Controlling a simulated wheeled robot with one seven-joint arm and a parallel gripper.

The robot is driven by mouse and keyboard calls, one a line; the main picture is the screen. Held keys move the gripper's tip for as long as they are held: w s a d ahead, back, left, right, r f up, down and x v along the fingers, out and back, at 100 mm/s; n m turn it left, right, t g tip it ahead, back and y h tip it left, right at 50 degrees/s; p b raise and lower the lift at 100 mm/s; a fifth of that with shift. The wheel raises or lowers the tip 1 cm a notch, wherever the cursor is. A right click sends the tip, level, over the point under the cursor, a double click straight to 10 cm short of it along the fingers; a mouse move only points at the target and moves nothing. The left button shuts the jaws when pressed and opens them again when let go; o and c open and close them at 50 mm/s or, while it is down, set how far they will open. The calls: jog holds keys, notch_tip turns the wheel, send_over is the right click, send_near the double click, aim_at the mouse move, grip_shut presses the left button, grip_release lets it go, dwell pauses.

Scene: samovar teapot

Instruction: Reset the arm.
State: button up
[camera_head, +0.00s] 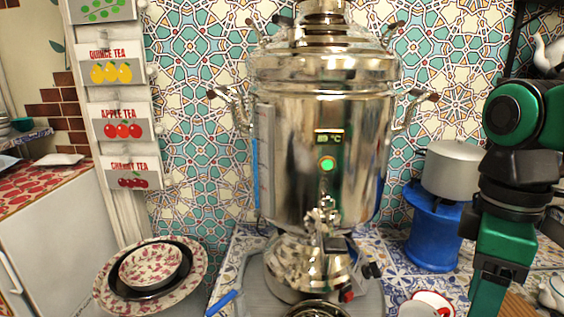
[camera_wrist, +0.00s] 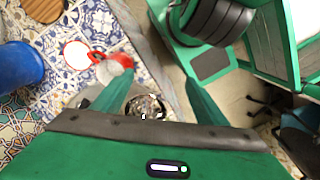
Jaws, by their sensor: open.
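My green arm hangs down at the right of the head view, and its fingertips are not clearly visible there. In the wrist view, the two green fingers of my gripper (camera_wrist: 157,88) stand wide apart with nothing held between them. A large silver samovar (camera_head: 320,150) stands at the centre of the head view, with a lit green button and a small display. In the wrist view, a shiny metal object (camera_wrist: 146,107) shows between and beyond the fingers.
A blue cylinder (camera_head: 433,232) bearing a grey pot (camera_head: 452,168) stands beside my arm. A red-and-white cup (camera_wrist: 114,65) and a round white saucer (camera_wrist: 77,54) lie on the patterned tabletop (camera_wrist: 92,22). Stacked bowls (camera_head: 105,290) are at lower left.

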jog(key=d+f+m, duration=1.2)
jog(key=d+m, duration=0.3)
jog(key=m, duration=0.1)
jog(key=shift+s+f+t, duration=0.15)
jog(key=shift+s+t, duration=0.15)
jog(key=shift+t, duration=0.1)
